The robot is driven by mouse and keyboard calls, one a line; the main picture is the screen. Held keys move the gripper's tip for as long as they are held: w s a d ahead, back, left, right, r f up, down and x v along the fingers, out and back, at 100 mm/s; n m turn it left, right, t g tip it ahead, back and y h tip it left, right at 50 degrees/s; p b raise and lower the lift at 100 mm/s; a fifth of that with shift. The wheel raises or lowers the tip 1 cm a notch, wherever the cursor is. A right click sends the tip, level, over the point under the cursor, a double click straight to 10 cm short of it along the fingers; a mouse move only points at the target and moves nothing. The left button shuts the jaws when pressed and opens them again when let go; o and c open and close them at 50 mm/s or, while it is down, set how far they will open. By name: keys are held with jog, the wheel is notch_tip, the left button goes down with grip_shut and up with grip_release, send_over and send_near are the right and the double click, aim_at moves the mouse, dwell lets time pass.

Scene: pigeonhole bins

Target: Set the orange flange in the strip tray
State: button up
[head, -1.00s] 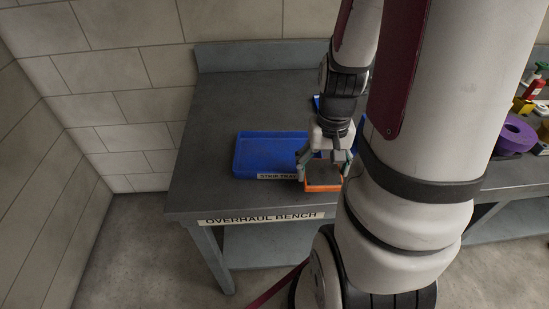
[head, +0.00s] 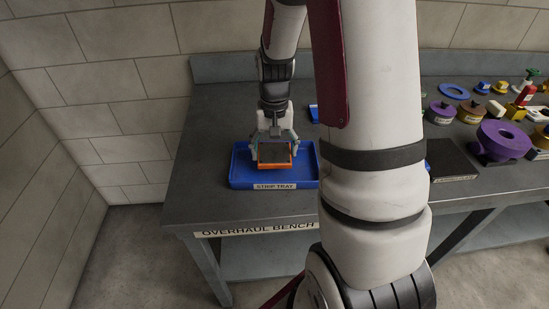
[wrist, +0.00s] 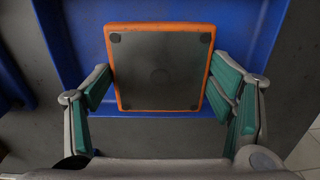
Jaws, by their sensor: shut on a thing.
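The overhaul bench (head: 200,200) has free room left of the tray. Right of my arm stand a dark flat pad (head: 452,160), a large purple part (head: 503,141) and several small coloured parts. A blue object (head: 313,113) is partly hidden behind my arm.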

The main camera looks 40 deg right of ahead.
aim_at(274, 153)
jog(key=shift+f, duration=1.7)
jog(key=shift+f, duration=0.1)
jog(key=shift+f, duration=0.1)
jog(key=o, duration=1.8)
jog(key=shift+o, duration=0.2)
